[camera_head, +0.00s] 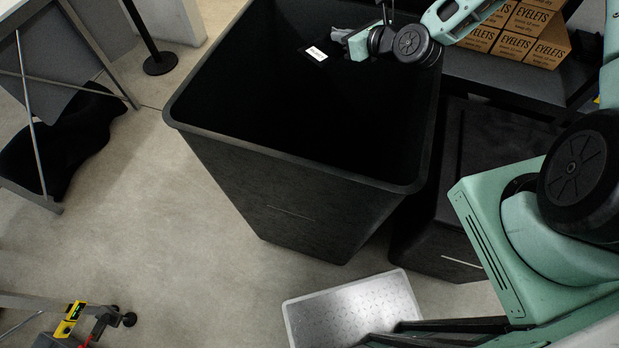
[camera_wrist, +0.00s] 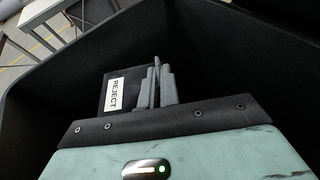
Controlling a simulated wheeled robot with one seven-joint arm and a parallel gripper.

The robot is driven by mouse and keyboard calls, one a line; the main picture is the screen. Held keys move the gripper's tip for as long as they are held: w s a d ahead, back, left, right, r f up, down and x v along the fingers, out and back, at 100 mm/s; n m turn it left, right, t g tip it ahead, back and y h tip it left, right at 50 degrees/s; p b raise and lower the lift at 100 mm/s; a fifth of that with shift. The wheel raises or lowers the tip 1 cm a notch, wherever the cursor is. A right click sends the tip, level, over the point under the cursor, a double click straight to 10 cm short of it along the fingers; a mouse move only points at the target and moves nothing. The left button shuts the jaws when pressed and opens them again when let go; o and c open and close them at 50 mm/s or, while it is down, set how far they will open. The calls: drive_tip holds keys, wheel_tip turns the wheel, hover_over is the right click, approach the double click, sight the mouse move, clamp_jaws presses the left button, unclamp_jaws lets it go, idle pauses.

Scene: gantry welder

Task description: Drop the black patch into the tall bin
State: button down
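The tall black bin (camera_head: 290,195) stands in the middle of the head view with its wide top open. My gripper (camera_head: 340,40) is over the far part of the bin's opening. It is shut on the black patch (camera_head: 316,53), which carries a white label. In the wrist view the two grey fingers (camera_wrist: 160,86) are close together with the patch (camera_wrist: 117,92) between them, and its label reads REJECT. The dark bin wall (camera_wrist: 225,45) surrounds the fingers in that view. The bin's floor is too dark to make out.
Several cardboard boxes marked EYELETS (camera_head: 515,35) sit on a dark shelf at the upper right. A lower black bin (camera_head: 470,170) stands right of the tall one. A silver step (camera_head: 355,305) lies in front. Floor to the left is partly clear.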

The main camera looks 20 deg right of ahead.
wheel_tip(320, 180, down, 2)
drive_tip(key=shift+b, duration=0.4)
drive_tip(key=shift+r, duration=0.1)
drive_tip(key=c, duration=1.6)
unclamp_jaws()
drive_tip(key=shift+o, duration=0.2)
drive_tip(key=p+v, duration=0.9)
drive_tip(key=v, duration=0.8)
drive_tip(key=shift+s+r, duration=0.15)
drive_tip(key=shift+s, duration=0.05)
drive_tip(key=shift+d, duration=0.1)
